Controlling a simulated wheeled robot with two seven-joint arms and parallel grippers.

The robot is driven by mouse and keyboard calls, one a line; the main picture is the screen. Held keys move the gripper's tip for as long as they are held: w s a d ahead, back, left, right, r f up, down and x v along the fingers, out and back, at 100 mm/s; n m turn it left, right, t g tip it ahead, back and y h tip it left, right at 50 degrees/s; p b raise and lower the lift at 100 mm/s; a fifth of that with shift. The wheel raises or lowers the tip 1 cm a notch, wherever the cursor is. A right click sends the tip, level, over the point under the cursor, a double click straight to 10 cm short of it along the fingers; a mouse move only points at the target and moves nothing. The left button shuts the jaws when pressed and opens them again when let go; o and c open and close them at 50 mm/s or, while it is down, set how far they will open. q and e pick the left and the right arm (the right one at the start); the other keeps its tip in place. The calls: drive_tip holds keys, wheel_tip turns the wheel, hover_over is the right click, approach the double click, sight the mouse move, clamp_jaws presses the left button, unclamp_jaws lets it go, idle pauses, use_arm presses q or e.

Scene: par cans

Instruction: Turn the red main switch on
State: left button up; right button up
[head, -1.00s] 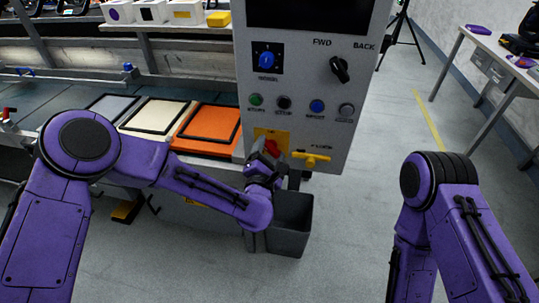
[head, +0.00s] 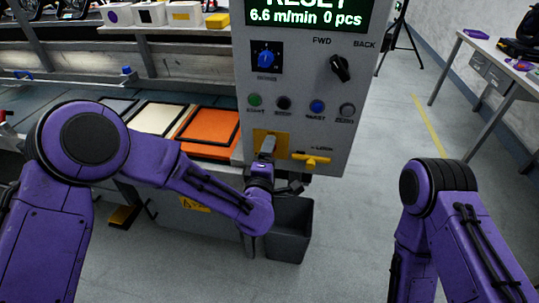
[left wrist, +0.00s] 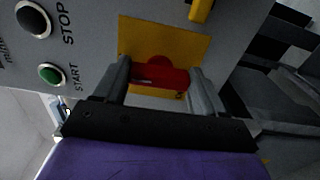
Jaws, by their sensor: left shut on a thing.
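The red main switch (left wrist: 160,75) sits on a yellow plate (left wrist: 198,42) on the grey control panel. In the left wrist view my left gripper (left wrist: 163,82) has a finger on each side of the red handle and is shut on it. In the head view my left gripper (head: 265,150) is at the yellow plate (head: 283,142) and hides the red switch. The panel display (head: 305,14) is lit and reads "6.6 m/min 0 pcs" with "RESET" partly cut off above. My right arm shows at the right, but its gripper is out of view.
A yellow lock handle (head: 311,160) is just right of the switch plate. Start (head: 255,100), stop (head: 284,103) and other buttons line the panel above. A dark bin (head: 290,225) stands below.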

idle(0.6)
use_arm(q)
drive_tip(key=o, duration=1)
drive_tip(key=shift+d, duration=0.1)
drive_tip(key=shift+o, duration=0.2)
drive_tip(key=shift+s, duration=0.1)
drive_tip(key=s+a+b, duration=0.2)
drive_tip(key=s, duration=0.8)
drive_tip(key=shift+s, duration=0.15)
